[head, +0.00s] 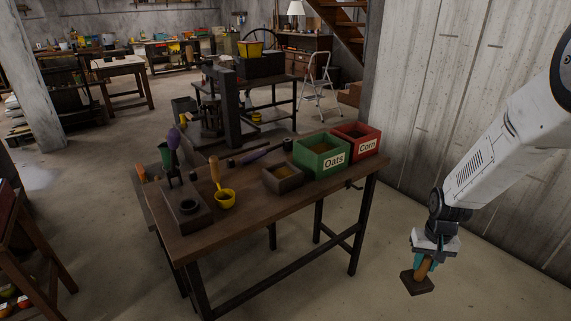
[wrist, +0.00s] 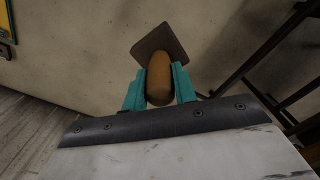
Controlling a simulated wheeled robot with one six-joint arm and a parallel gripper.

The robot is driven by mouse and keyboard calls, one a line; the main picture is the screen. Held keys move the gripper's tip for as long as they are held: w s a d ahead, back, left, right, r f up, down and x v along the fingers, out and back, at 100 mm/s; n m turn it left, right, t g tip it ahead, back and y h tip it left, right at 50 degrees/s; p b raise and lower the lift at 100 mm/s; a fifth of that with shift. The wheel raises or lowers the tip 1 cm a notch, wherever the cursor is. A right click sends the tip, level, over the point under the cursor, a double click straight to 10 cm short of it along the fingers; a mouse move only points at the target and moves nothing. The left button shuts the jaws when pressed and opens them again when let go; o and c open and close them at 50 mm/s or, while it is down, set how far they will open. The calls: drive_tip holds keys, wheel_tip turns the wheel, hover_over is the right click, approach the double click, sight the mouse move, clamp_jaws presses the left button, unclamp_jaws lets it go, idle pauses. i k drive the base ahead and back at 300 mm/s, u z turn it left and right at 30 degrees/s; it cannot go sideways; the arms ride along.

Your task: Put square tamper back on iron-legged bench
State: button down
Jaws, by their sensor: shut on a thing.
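My gripper (head: 424,262) is at the right of the head view, shut on the wooden handle of the square tamper (head: 417,283). The tamper has a dark square plate that hangs below the jaws, over open floor. In the wrist view the teal fingers (wrist: 160,88) close on the orange-brown handle, and the dark plate (wrist: 157,42) shows beyond it. The iron-legged bench (head: 240,222) has a dark wooden top and black metal legs. It stands left of my gripper, with a gap of floor between them.
On the bench stand a green Oats box (head: 322,157), a red Corn box (head: 358,141), a small brown box (head: 283,178), a yellow scoop (head: 225,198) and a dark block with a round hole (head: 186,208). The bench's front right top is bare. A concrete wall (head: 440,90) rises behind my arm.

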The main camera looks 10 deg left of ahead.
sight(255, 195)
drive_tip(key=u, duration=0.25)
drive_tip(key=i, duration=0.1)
drive_tip(key=u, duration=0.75)
